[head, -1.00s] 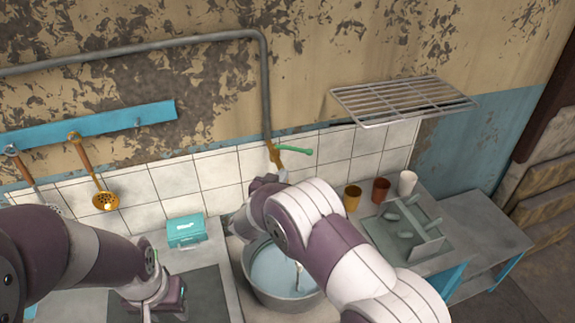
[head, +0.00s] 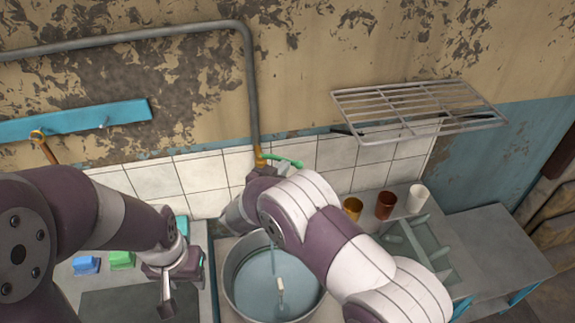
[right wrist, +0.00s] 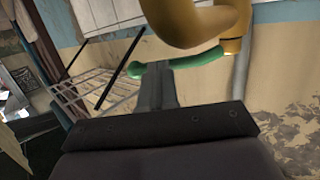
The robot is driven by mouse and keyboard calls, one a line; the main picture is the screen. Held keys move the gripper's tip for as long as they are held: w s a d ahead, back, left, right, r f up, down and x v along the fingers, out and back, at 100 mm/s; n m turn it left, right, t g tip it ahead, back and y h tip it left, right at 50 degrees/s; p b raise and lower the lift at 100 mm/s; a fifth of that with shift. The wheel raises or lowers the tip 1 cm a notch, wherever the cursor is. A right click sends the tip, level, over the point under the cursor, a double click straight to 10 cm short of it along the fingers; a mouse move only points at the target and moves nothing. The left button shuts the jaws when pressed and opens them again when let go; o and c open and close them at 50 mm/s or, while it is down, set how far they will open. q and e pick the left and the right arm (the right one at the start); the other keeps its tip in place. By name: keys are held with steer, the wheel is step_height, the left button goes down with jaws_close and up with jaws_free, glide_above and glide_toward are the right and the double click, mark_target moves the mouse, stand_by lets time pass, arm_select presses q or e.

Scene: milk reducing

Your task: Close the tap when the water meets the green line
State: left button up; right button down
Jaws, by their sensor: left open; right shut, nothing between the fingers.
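The tap (head: 260,158) is brass with a green lever (head: 284,162) pointing right, on a grey wall pipe. Below it a round metal pot (head: 230,287) holds bluish water (head: 260,270). A thin pale streak and a small white piece show in the water; I cannot make out a green line. My right gripper (head: 264,171) is shut and empty close to the lever, partly hidden by its wrist. In the right wrist view its fingers (right wrist: 157,80) end beside the green lever (right wrist: 180,63); contact is unclear. My left gripper (head: 168,298) is open and empty, left of the pot.
A wire rack (head: 415,108) juts from the wall at right. An orange cup (head: 352,208), a brown cup (head: 385,204) and a white cup (head: 417,198) stand beside a dish rack (head: 420,252). Blue (head: 87,265) and green (head: 122,260) blocks lie at left.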

steer(key=w+d+n+y+b, duration=0.1)
steer(key=w+n+t+y+b, duration=0.1)
steer(key=y, duration=0.1)
steer(key=shift+d+r+n+b, duration=0.1)
steer(key=shift+d+n+b, duration=0.2)
steer(key=shift+d+b, duration=0.1)
stand_by(0.4)
steer(key=shift+d, duration=0.1)
